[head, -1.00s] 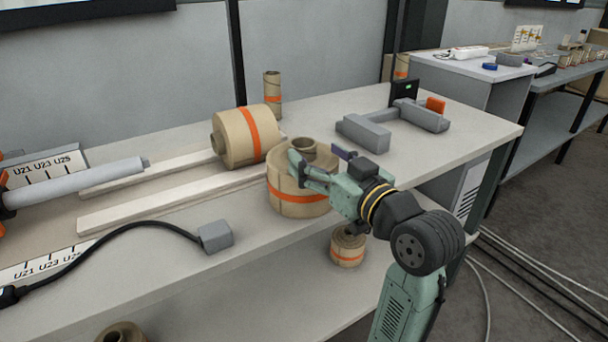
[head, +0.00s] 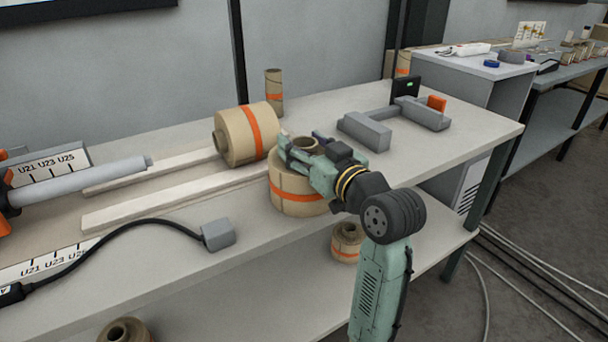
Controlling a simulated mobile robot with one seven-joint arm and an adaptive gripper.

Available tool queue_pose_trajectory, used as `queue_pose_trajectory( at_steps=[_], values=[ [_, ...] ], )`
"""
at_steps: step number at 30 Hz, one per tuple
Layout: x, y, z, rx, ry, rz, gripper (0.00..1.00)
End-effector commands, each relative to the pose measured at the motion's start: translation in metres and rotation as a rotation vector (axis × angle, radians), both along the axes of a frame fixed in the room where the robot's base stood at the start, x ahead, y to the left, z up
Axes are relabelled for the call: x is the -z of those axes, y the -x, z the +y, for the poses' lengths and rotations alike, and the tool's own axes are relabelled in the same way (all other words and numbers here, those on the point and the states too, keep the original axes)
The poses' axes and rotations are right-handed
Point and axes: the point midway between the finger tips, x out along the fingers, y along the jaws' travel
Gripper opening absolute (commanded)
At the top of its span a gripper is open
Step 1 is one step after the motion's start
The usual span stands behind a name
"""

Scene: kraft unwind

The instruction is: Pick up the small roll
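An upright tan roll (head: 297,200) with an orange band stands on the bench at its front edge. Its core (head: 306,146) sticks up from the top. My gripper (head: 301,146) is above this roll, with its fingers apart on either side of the core; whether they touch it cannot be told. A larger-looking tan roll (head: 240,138) lies on its side on pale rails just behind. A smaller roll (head: 347,245) with an orange band stands on the lower shelf, partly hidden by my arm. Another roll (head: 124,333) is cut off at the bottom edge.
A narrow tube (head: 274,92) stands at the back of the bench. A grey bracket (head: 390,125) sits to the right. A grey box on a black cable (head: 217,235) lies at front left. Bare bench top lies right of the upright roll.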

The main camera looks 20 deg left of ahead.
Motion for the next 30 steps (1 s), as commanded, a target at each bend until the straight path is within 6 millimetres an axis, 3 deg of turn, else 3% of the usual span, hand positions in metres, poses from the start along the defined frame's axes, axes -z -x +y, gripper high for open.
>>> queue_pose_trajectory(
  at_steps=[23,30],
  values=[
    [-0.0001,0.0001,-0.0002,0.0,0.0,0.0,0.01],
    [-0.0001,0.0,-0.0002,0.0,0.0,0.0,0.0]
  ],
)
